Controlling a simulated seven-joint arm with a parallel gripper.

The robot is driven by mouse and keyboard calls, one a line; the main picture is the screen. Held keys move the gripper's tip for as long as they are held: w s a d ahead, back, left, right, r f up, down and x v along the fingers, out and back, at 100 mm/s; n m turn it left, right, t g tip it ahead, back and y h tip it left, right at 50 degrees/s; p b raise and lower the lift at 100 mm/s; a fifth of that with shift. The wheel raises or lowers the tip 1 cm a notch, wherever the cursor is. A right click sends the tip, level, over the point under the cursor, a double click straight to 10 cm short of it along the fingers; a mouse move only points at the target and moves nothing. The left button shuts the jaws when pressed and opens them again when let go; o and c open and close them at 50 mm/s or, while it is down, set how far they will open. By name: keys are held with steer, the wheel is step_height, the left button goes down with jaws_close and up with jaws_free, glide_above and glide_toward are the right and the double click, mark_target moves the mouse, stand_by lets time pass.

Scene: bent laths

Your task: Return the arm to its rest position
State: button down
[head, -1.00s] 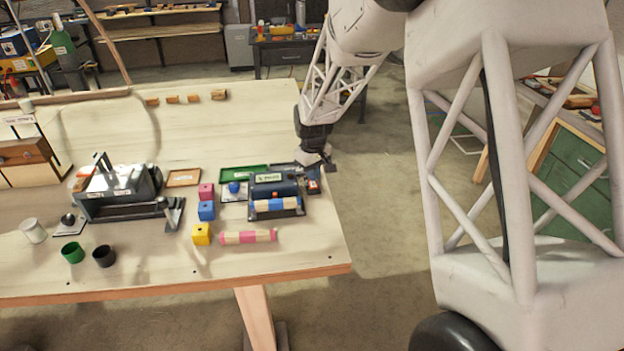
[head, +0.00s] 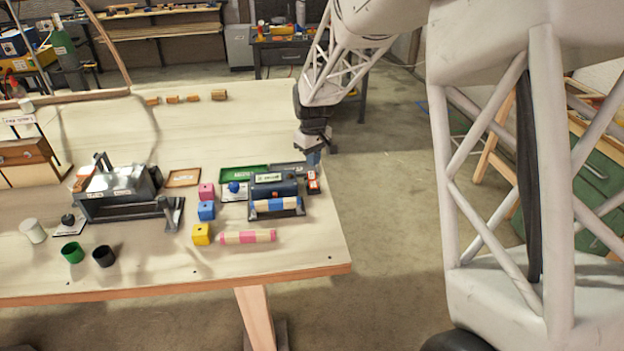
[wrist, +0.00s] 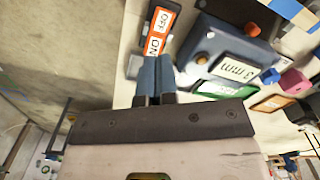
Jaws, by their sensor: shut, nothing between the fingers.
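My gripper (head: 314,158) hangs at the right edge of the workbench (head: 150,270), just behind the small red and white switch. In the wrist view its two blue fingers (wrist: 157,78) are together with nothing between them. The switch (wrist: 158,30), marked OFF and ON, lies just beyond the fingertips; the head view shows it too (head: 313,182). The dark blue machine (head: 272,186) labelled 3 mm stands left of the gripper. A blue and cream striped lath (head: 275,205) lies across its front. I cannot tell how high the fingers are above the bench.
A pink and cream striped lath (head: 248,237) lies in front of the machine. Pink (head: 206,190), blue (head: 206,210) and yellow (head: 201,233) blocks stand left of it. A larger grey machine (head: 122,190) and cups are further left. Open floor lies right of the bench.

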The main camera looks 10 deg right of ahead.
steer(key=shift+r, duration=0.25)
stand_by(0.4)
steer(key=s+d+r+m+t, duration=0.1)
steer(key=s+d+r+m, duration=0.1)
steer(key=s+r, duration=0.6)
steer(key=s+d+r+m, duration=0.15)
steer(key=s+r, duration=0.35)
steer(key=s, duration=0.7)
steer(key=s+d+m+t, duration=0.1)
steer(key=s+d+m, duration=0.1)
steer(key=s, duration=2.1)
steer(key=shift+r+m+t, duration=0.3)
steer(key=shift+m, duration=0.05)
